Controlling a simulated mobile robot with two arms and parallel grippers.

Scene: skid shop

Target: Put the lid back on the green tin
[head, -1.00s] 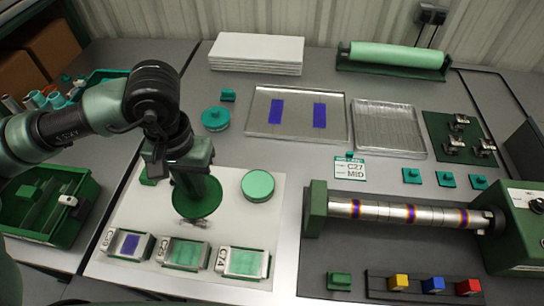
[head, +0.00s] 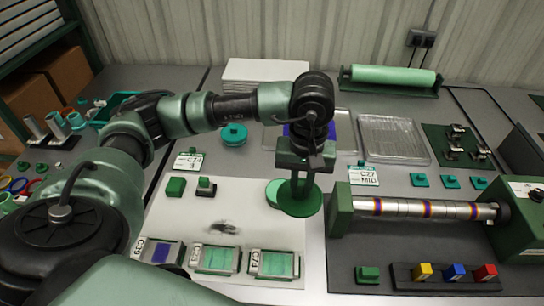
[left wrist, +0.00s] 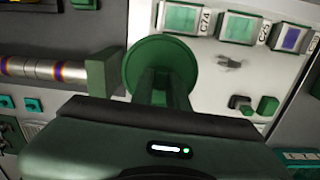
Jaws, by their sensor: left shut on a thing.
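My left gripper (head: 299,180) is shut on a dark green round lid (head: 300,208) and holds it roughly level above the right edge of the white mat. The lid also shows in the left wrist view (left wrist: 160,50), at the ends of the two fingers. The pale green round tin (head: 272,190) stands on the mat, just left of and behind the lid in the head view. The lid and fingers hide most of it. I cannot tell the gap between lid and tin. The tin does not show in the left wrist view. My right gripper is not in view.
Several framed blocks (head: 215,259) line the mat's front edge. Two small blocks (head: 176,187) stand at its back left. A green-ended roller shaft (head: 425,209) lies right of the lid. A teal round container (head: 234,135) stands behind the mat. The mat's middle, with a dark smudge, is clear.

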